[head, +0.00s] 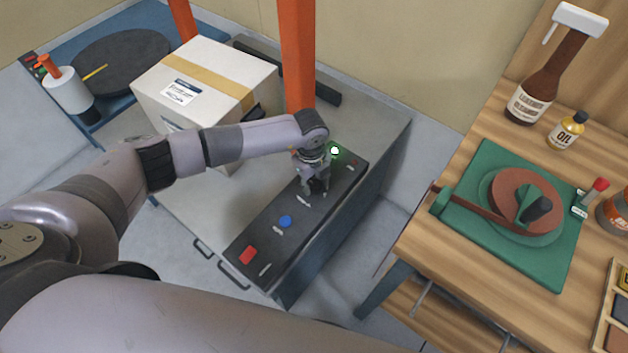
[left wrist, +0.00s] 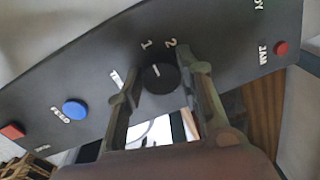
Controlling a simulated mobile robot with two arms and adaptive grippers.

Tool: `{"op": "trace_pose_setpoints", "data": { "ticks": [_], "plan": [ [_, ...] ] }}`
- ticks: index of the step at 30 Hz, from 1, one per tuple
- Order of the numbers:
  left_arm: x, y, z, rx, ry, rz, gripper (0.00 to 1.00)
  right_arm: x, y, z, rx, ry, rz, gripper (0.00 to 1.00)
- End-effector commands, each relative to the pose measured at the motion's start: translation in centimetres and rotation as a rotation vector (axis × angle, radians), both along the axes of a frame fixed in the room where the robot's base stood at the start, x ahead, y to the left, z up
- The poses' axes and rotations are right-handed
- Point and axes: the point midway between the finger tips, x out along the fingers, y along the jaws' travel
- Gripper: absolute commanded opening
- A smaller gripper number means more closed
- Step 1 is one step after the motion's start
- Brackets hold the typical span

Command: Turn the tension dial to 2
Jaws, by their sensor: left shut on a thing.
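The tension dial (left wrist: 162,80) is a round black knob with a short white pointer line on the dark control panel (left wrist: 215,38). The numbers 1 and 2 are printed above it in the left wrist view, and the pointer leans up and slightly left, toward the 1 side. My left gripper (left wrist: 160,85) is shut on the dial, one finger on each side. In the head view my left gripper (head: 314,187) reaches down onto the panel (head: 258,228) and mostly hides the dial. My right gripper is not in view.
The panel also has a blue button (head: 285,221), a red button (head: 247,255) and a lit green lamp (head: 335,150). A taped carton (head: 215,75) and an orange post (head: 297,60) stand close behind my arm. A wooden bench (head: 460,215) is at right.

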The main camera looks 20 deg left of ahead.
Motion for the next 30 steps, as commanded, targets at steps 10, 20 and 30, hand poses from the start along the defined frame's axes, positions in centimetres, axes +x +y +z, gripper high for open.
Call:
{"op": "trace_pose_setpoints", "data": {
  "ticks": [10, 20, 30],
  "plan": [
    [0.1, 0.0, -0.1, 0.0, -0.001, -0.128, 0.06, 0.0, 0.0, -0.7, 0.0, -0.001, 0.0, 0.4],
    [0.2, 0.0, -0.2, -0.001, -0.002, -0.4, 0.06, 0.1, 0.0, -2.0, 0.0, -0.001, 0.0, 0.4],
    [0.3, -0.1, -0.1, 0.0, -0.001, -0.647, 0.06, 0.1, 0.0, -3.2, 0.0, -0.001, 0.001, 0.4]
  ]
}}
